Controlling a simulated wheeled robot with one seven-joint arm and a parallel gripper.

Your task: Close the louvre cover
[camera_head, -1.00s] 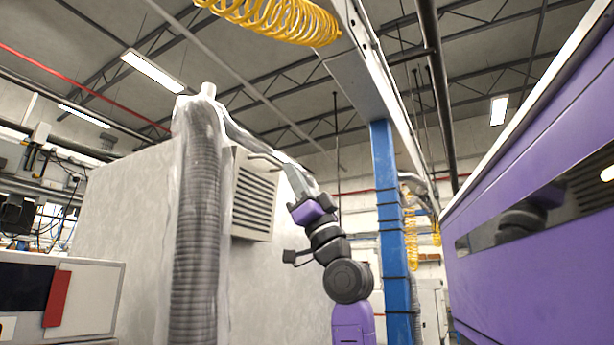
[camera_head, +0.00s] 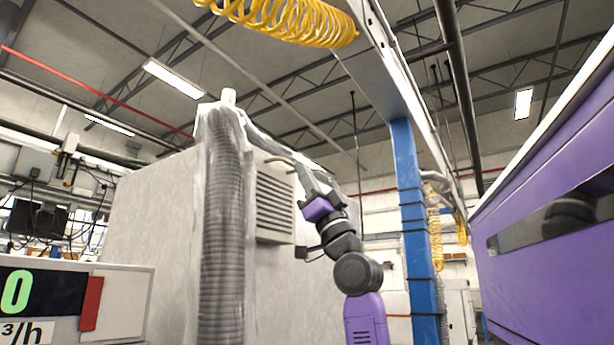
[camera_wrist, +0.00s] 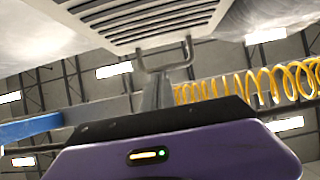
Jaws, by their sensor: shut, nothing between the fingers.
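The louvre cover (camera_head: 274,207) is a pale box with dark horizontal slats on the side of a large light-grey cabinet. Its slats fill the top of the wrist view (camera_wrist: 150,20). A U-shaped handle (camera_wrist: 188,52) shows at the cover's edge in the wrist view. My gripper (camera_head: 300,170) is near the cover's upper right in the head view. In the wrist view my gripper's narrow fingers (camera_wrist: 157,90) are shut and empty, overlapping the lower part of the handle. I cannot tell whether they touch it, or how far the cover stands open.
A plastic-wrapped ribbed duct (camera_head: 222,230) stands left of the cover. A blue post (camera_head: 410,200) rises right of my arm, and a purple machine (camera_head: 560,220) fills the right side. A yellow coiled hose (camera_head: 290,18) hangs overhead. A meter with a green display (camera_head: 40,295) is at lower left.

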